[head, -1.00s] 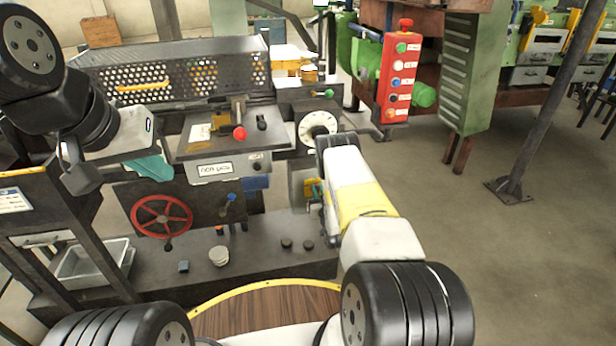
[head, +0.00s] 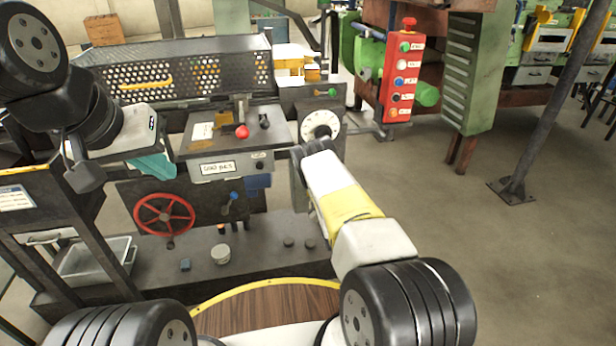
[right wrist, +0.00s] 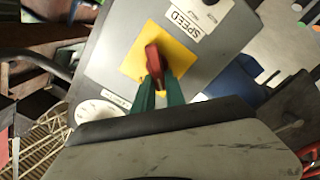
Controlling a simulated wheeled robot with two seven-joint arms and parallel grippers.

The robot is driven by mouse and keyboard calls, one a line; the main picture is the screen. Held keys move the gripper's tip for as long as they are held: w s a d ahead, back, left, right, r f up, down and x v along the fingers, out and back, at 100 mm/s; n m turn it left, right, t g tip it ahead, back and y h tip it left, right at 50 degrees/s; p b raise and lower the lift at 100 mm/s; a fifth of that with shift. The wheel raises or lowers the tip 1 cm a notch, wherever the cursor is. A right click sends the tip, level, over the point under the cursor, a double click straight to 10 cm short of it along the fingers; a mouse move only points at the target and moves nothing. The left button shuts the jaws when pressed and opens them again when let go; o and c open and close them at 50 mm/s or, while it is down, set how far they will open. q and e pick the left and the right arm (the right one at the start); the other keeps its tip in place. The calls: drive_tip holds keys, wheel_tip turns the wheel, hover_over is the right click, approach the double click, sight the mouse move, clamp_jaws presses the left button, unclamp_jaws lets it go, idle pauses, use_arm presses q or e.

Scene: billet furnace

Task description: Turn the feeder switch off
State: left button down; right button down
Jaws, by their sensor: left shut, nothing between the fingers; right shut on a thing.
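In the right wrist view a red switch handle (right wrist: 153,60) stands on a square yellow plate (right wrist: 178,48) on a grey box marked SPEED. My right gripper (right wrist: 158,82), with teal fingers, is shut on the handle's near end. No feeder label is readable there. In the head view my right forearm reaches towards the machine and hides that gripper and the switch. My left gripper (head: 155,167) is shut and empty, left of the machine's grey display box (head: 217,168).
A red handwheel (head: 164,214), a red-knobbed lever (head: 242,131) and a white dial (head: 320,124) are on the machine. A red button box (head: 398,80) hangs at the right. A grey tray (head: 97,260) stands at the left. The floor at right is open around a post.

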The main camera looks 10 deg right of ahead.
drive_tip(key=shift+a+f+n, duration=0.1)
drive_tip(key=shift+f+n, duration=0.15)
drive_tip(key=shift+n, duration=1.1)
drive_tip(key=shift+a+f+n, duration=0.1)
drive_tip(key=shift+f+n, duration=0.1)
drive_tip(key=shift+n, duration=1.2)
drive_tip(key=shift+a+f+n, duration=0.1)
drive_tip(key=shift+f+n, duration=0.15)
drive_tip(key=shift+n, duration=1.1)
drive_tip(key=shift+d, duration=0.1)
drive_tip(key=c, duration=1.4)
unclamp_jaws()
drive_tip(key=shift+s, duration=0.1)
drive_tip(key=s, duration=0.7)
drive_tip(key=shift+s+d, duration=0.1)
drive_tip(key=shift+s, duration=0.25)
